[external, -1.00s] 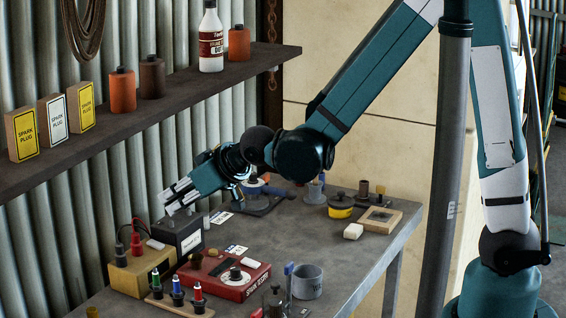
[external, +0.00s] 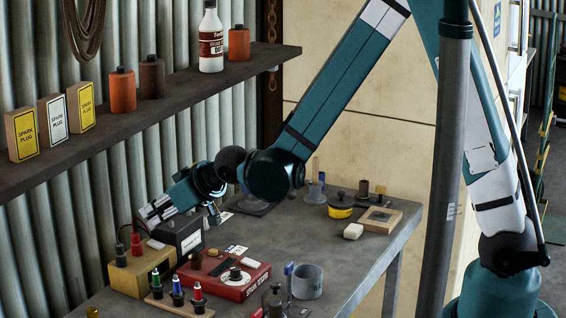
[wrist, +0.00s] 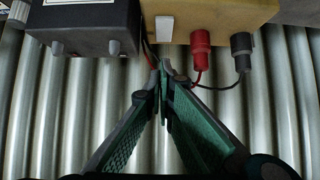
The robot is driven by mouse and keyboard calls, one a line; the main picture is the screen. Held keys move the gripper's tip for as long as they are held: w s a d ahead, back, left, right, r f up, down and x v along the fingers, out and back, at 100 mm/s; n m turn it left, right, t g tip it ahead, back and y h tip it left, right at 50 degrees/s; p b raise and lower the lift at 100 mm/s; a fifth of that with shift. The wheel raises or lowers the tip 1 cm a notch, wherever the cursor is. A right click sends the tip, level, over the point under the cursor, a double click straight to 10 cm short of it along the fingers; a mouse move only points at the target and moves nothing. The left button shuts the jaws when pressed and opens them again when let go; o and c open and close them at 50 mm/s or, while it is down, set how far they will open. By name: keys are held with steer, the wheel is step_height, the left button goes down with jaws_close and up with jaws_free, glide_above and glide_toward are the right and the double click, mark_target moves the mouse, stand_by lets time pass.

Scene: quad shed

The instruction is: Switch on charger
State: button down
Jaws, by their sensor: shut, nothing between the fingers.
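The likely charger is a dark grey box with a pale front panel (external: 190,243) at the back left of the bench. In the wrist view its dark body (wrist: 85,22) is at the top left, with two small grey knobs on its edge. A yellow-tan box (external: 138,275) stands beside it, with red and black plugs on top; it also shows in the wrist view (wrist: 190,12), with a small white block on it. My gripper (external: 147,216) is shut and empty near the charger's far top edge, by the wall. Its fingertips (wrist: 161,72) appear apart from both boxes. I cannot make out a switch marking.
A red box (external: 240,288) and a rack of coloured plugs (external: 178,298) stand in front. A grey cup (external: 307,282) is to their right. The corrugated wall (external: 150,160) is close behind my gripper, and the shelf (external: 150,112) hangs above. The bench's middle is clear.

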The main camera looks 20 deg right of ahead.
mark_target(156, 242)
steer(key=shift+w+a+f, duration=0.1)
steer(key=shift+w+f, duration=0.05)
steer(key=shift+f, duration=1.45)
steer(key=shift+f, duration=0.15)
steer(key=shift+w+a+f, duration=0.1)
steer(key=shift+s+d, duration=0.2)
